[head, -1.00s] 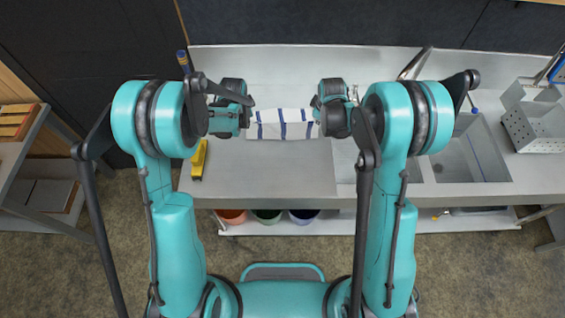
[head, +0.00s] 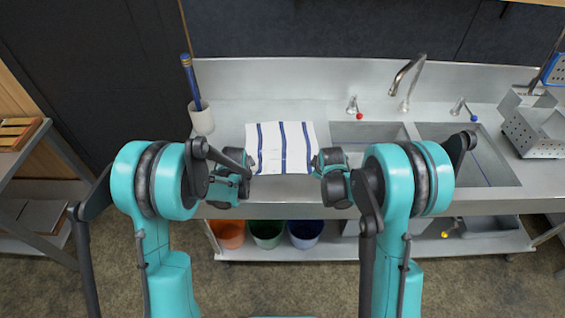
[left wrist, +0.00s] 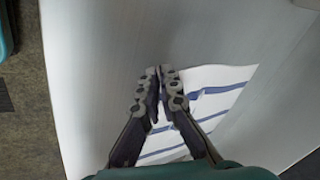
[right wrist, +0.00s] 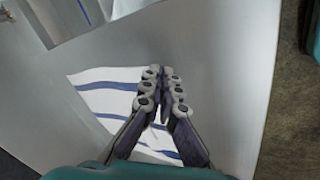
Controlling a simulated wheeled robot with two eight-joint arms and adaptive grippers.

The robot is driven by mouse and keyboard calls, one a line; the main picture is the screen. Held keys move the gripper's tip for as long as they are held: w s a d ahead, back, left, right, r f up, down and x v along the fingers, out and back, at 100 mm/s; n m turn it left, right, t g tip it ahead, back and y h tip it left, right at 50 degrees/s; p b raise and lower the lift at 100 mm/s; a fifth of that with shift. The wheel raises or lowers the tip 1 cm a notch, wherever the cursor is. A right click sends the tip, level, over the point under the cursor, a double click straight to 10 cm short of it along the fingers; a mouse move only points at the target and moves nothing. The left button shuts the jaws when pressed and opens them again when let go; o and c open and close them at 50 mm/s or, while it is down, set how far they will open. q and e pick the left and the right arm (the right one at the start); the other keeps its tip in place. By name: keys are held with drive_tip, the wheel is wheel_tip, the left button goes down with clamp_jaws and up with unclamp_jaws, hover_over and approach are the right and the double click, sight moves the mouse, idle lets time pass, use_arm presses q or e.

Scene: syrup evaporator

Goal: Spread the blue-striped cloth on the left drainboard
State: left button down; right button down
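The white cloth with blue stripes (head: 282,147) lies spread out and looks mostly flat on the left drainboard (head: 230,125), left of the sinks. My left gripper (head: 252,168) is at its front left corner, and my right gripper (head: 316,165) is at its front right corner. In the left wrist view the fingers (left wrist: 160,72) are together at the edge of the cloth (left wrist: 222,82). In the right wrist view the fingers (right wrist: 159,74) are also together at the edge of the cloth (right wrist: 100,85). The fingers partly hide both corners, but both grippers look shut on the cloth.
A white cup (head: 201,118) with a blue-handled tool stands at the back left. Two sink basins (head: 470,160) and a faucet (head: 405,80) are to the right. A perforated metal box (head: 535,130) stands far right. Several coloured buckets (head: 265,233) sit on the shelf below.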

use_arm(q)
drive_tip(key=c, duration=2.2)
unclamp_jaws()
drive_tip(key=shift+w, duration=0.1)
use_arm(e)
drive_tip(key=c, duration=2.2)
unclamp_jaws()
drive_tip(key=shift+w, duration=0.1)
use_arm(q)
drive_tip(key=o, duration=0.8)
drive_tip(key=shift+c, duration=0.2)
use_arm(e)
drive_tip(key=o, duration=0.8)
drive_tip(key=shift+c, duration=0.2)
use_arm(q)
drive_tip(key=shift+r, duration=0.1)
use_arm(e)
drive_tip(key=shift+r, duration=0.1)
